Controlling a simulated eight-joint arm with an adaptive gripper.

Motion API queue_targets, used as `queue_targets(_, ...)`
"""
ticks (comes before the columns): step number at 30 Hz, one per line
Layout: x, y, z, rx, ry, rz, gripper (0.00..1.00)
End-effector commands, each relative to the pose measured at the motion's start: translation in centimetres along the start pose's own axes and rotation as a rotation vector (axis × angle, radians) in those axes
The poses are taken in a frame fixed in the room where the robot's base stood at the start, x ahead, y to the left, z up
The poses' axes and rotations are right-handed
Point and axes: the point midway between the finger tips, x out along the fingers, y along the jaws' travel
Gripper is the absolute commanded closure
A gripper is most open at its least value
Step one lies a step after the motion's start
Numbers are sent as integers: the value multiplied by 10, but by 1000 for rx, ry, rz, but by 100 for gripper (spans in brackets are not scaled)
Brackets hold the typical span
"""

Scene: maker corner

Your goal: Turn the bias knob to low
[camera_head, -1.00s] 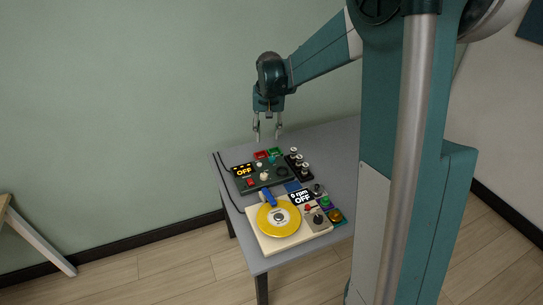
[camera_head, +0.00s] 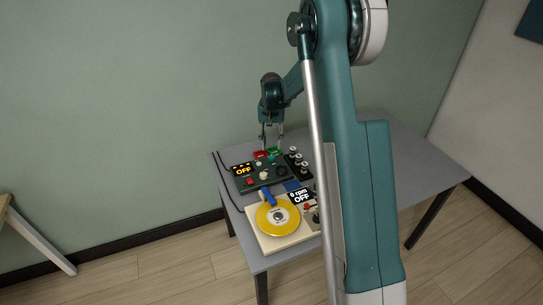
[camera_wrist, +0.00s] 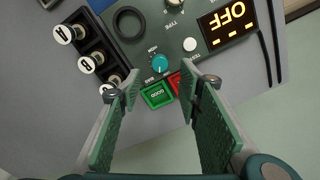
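A dark green tape-tester unit (camera_head: 253,185) with a lit OFF display stands on the grey table; the display shows upside down in the wrist view (camera_wrist: 228,22). A small teal knob (camera_wrist: 160,63) sits on its panel near tiny labels, apparently the bias knob; its exact setting is too small to read. My gripper (camera_head: 271,146) hangs over the unit's back edge. In the wrist view its two fingers (camera_wrist: 152,88) are spread apart and empty, with the teal knob beyond the tips and not between the pads.
A cream spinner base (camera_head: 262,240) with a yellow disc is at the table's front.

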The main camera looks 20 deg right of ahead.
Motion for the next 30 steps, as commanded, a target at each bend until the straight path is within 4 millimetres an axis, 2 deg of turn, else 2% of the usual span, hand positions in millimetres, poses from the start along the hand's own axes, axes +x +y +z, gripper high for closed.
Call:
queue_targets(17, 7, 0, -1, 1, -2, 1, 65)
queue_targets(23, 24, 0, -1, 1, -2, 1, 65)
queue_targets(30, 53, 0, -1, 1, -2, 1, 65)
